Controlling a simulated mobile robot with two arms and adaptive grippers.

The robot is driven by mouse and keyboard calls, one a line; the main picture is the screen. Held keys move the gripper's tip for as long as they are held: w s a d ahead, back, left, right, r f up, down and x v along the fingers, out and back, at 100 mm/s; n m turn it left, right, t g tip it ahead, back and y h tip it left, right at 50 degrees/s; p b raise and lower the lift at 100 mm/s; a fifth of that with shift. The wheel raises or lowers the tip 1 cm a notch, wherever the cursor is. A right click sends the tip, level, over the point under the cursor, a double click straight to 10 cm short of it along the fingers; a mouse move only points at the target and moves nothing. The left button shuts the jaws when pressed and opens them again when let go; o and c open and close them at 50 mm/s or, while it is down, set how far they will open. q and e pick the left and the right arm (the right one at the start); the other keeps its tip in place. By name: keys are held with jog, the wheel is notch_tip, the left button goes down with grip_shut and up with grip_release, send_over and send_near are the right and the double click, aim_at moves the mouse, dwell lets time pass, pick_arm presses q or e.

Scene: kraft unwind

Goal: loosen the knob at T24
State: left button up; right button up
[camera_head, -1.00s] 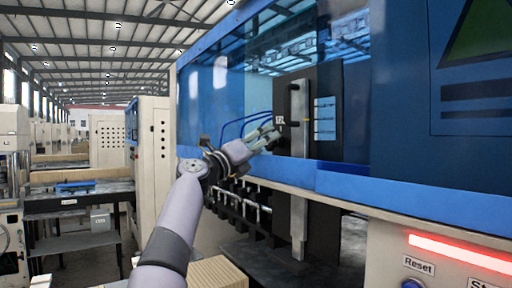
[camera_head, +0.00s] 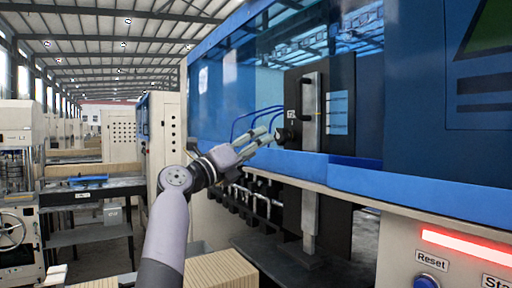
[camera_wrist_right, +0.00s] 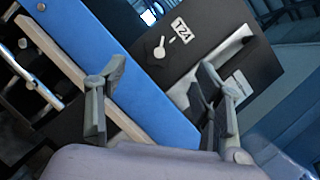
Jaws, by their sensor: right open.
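The T24 label (camera_head: 291,114) is white on a black plate, left of an upright silver bar. Contact cannot be told in the head view. In the wrist view the gripper (camera_wrist_right: 160,78) holds nothing. My left gripper is out of view.
A blue rail (camera_head: 300,163) runs below the plate, and the silver bar (camera_head: 311,110) stands beside the knob. Blue tinted panels (camera_head: 220,100) surround the opening. A Reset button (camera_head: 427,281) is at lower right. Stacked brown sheets (camera_head: 215,272) lie below my arm.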

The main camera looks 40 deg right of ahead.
aim_at(278, 139)
jog(key=w+a+f+m+g+h+b, duration=0.1)
jog(key=w+a+f+m+g+b, duration=0.2)
jog(key=a+f+m+g+b, duration=0.4)
jog(key=d+r+m+p, duration=0.1)
jog(key=d+r, duration=0.2)
jog(key=d, duration=0.2)
jog(key=s+d+r+m+t+p, duration=0.1)
jog(key=d+r+p, duration=0.1)
jog(key=d, duration=0.3)
jog(key=s+d+r+m+p, duration=0.1)
jog(key=d+r, duration=0.2)
jog(key=d, duration=0.2)
jog(key=shift+s+d+r+t, duration=0.1)
jog(key=shift+r+t, duration=0.2)
jog(key=shift+r, duration=0.05)
jog(key=shift+d+r+p, duration=0.15)
jog(key=shift+d+p, duration=0.2)
jog(key=shift+d, duration=0.35)
